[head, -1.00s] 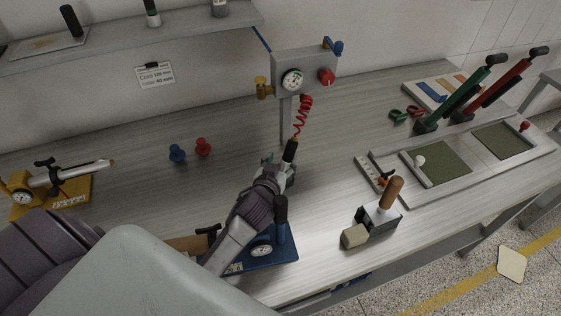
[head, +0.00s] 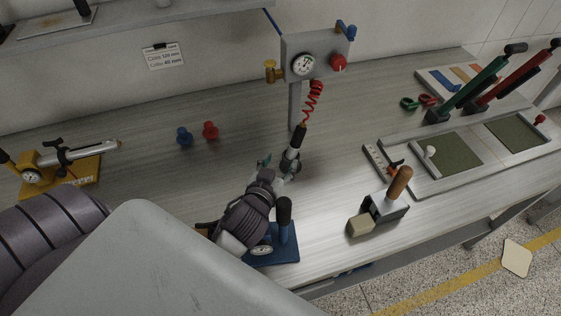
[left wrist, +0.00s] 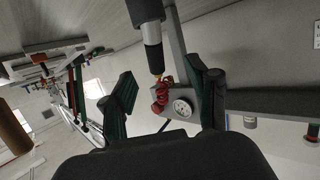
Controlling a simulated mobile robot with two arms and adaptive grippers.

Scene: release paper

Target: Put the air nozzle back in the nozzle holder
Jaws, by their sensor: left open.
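The air nozzle (head: 301,133), a black handle with a brass fitting, hangs upright-looking at the lower end of the red coiled hose (head: 313,98). A grey, thicker cylinder (head: 291,160) sits directly below the black handle; I cannot tell whether it is the nozzle holder or part of the nozzle. My left gripper (head: 278,166) is open at the nozzle's lower end. In the left wrist view my open fingers (left wrist: 165,88) stand apart on either side of the hose end, with the nozzle (left wrist: 153,48) above; contact is unclear. My right gripper is not visible.
A grey gauge box (head: 315,55) on a post stands behind. A blue dial stand (head: 284,243) is near the arm, a wooden-handled tool (head: 385,207) to the right. The bench between is clear.

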